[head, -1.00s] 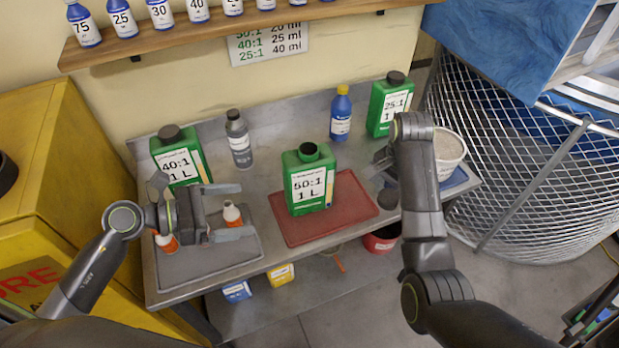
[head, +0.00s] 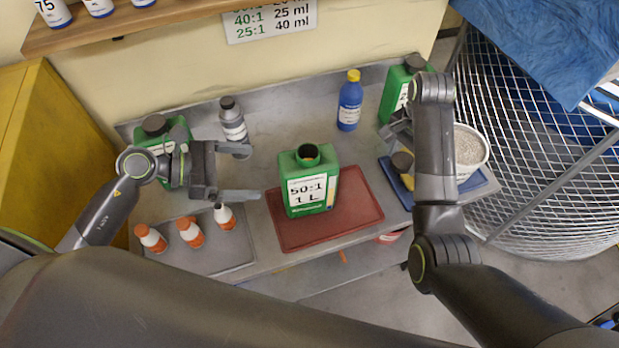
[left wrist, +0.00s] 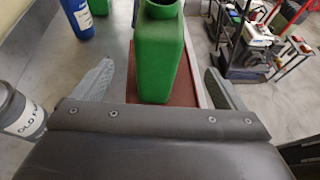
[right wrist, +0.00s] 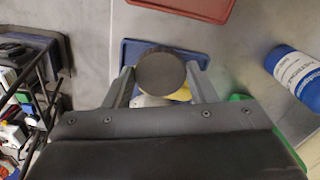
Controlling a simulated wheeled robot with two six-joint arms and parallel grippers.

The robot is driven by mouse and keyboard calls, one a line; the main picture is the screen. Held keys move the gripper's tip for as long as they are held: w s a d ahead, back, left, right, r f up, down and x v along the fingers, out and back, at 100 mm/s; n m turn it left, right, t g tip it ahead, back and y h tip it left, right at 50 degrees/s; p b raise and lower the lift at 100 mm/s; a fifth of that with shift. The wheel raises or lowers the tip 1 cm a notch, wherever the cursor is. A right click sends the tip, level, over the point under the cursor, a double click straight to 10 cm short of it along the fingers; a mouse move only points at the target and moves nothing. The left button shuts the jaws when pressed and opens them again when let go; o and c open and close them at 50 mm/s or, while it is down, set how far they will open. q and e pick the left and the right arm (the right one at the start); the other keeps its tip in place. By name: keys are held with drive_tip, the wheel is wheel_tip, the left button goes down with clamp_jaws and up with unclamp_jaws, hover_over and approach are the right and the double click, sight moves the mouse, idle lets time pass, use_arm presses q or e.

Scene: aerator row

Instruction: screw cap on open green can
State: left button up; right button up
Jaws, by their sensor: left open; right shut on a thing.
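The open green can (head: 308,183), labelled 50:1, stands upright on a red mat (head: 357,205) with its dark mouth uncovered. It also shows in the left wrist view (left wrist: 157,60), between the fingers and ahead of them. My left gripper (head: 246,174) is open and empty, left of the can, its fingers pointing at it. My right gripper (head: 397,150) is shut on a dark round cap (right wrist: 160,74), held above the blue tray (right wrist: 150,50). The cap also shows in the head view (head: 402,161).
A capped green can (head: 156,134) stands behind my left gripper, another (head: 400,90) behind my right. A grey bottle (head: 232,120) and a blue bottle (head: 349,100) stand at the back. Orange bottles (head: 190,232) stand on a grey mat (head: 222,258). A bucket (head: 468,152) is at right.

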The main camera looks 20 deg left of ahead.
sight(298, 170)
use_arm(q)
drive_tip(key=x, duration=0.7)
idle(0.3)
drive_tip(key=shift+a, duration=0.1)
drive_tip(key=shift+r+x, duration=0.15)
drive_tip(key=shift+x, duration=1.2)
drive_tip(key=shift+r+x, duration=0.2)
drive_tip(key=shift+x, duration=1.1)
drive_tip(key=shift+w, duration=0.2)
